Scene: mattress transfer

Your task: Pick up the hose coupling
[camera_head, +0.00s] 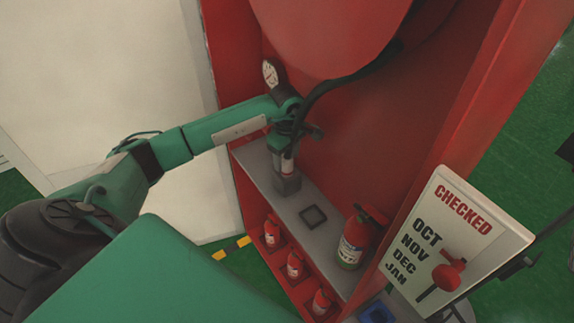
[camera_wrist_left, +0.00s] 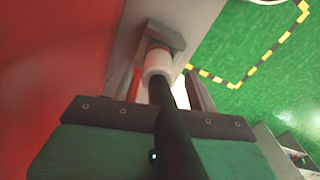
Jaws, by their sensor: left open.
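The hose coupling (camera_head: 287,164), a small cylinder with red, white and grey bands, stands upright in a grey block holder (camera_head: 287,184) on the grey shelf. A black hose (camera_head: 320,92) runs up from its top. My left gripper (camera_head: 287,145) is at the coupling's upper part and partly hides it. In the left wrist view, the left gripper (camera_wrist_left: 167,88) is open, with a finger on each side of the white coupling (camera_wrist_left: 157,62) and the hose (camera_wrist_left: 172,105). Whether the fingers touch it cannot be told. My right gripper is not in view.
A red cabinet wall (camera_head: 360,130) is close behind the gripper, with a large red reel (camera_head: 330,30) above. A fire extinguisher (camera_head: 355,240) and a dark square pad (camera_head: 313,216) are on the shelf. Several small extinguishers (camera_head: 295,264) stand below. A CHECKED sign (camera_head: 450,235) is at right.

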